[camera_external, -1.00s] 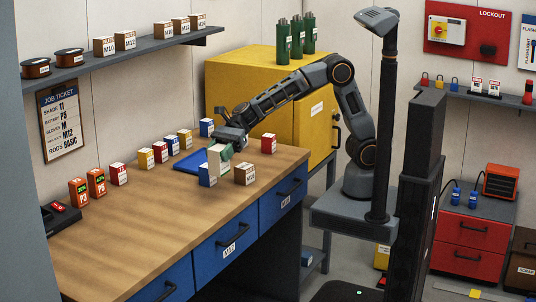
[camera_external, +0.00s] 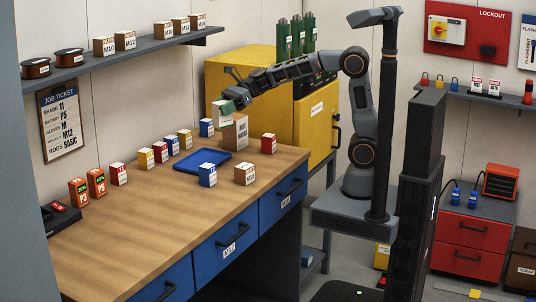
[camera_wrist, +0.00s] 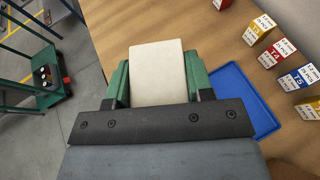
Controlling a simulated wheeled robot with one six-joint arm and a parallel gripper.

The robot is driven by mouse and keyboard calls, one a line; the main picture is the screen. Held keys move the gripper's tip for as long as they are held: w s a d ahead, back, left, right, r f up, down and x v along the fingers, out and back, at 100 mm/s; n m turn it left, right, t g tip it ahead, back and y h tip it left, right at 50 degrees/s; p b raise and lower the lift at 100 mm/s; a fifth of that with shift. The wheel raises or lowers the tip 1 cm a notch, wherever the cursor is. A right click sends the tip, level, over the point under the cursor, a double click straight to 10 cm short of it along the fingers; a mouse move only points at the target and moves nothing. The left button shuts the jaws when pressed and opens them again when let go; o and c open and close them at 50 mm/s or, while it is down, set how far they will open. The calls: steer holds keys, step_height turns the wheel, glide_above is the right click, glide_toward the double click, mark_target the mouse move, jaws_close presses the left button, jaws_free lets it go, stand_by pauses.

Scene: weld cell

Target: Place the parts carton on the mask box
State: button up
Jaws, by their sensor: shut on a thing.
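A cream carton (camera_external: 220,119), which I take as the parts carton, is gripped between the green fingers of my gripper (camera_external: 232,103). It is held above the bench; its cream face (camera_wrist: 158,72) fills the space between the fingers in the wrist view. The tan mask box (camera_external: 241,134) stands upright on the bench toward its back end. In the external view, the held carton is up and left of the mask box and overlaps its upper left part. I cannot tell whether they touch. The mask box is not seen in the wrist view.
A blue tray (camera_external: 202,161) lies on the bench (camera_external: 150,205). A blue box (camera_external: 207,176), a tan carton (camera_external: 246,174) and a red box (camera_external: 268,143) stand near it. Several small coloured boxes line the wall side. A yellow cabinet (camera_external: 240,65) stands behind.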

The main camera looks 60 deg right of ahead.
steer(key=s+d+r+m+t+h+p, duration=0.15)
steer(key=d+r, duration=0.25)
steer(key=d, duration=0.8)
steer(key=d+r+m+t+h+b, duration=0.1)
steer(key=d+r+m+t+h, duration=0.2)
steer(key=d, duration=1)
steer(key=shift+y, duration=0.85)
steer(key=shift+w+a+f+p, duration=0.25)
steer(key=shift+w+f, duration=1.9)
steer(key=shift+w, duration=0.05)
steer(key=shift+w+a+f+p, duration=0.25)
steer(key=shift+w+f+p, duration=0.05)
steer(key=shift+w+f, duration=1.9)
steer(key=shift+w+a+f+p, duration=0.25)
steer(key=shift+w+f, duration=1.8)
steer(key=shift+w, duration=0.2)
steer(key=shift+f, duration=0.2)
steer(key=o, duration=1)
steer(key=shift+c, duration=0.2)
steer(key=shift+r, duration=0.1)
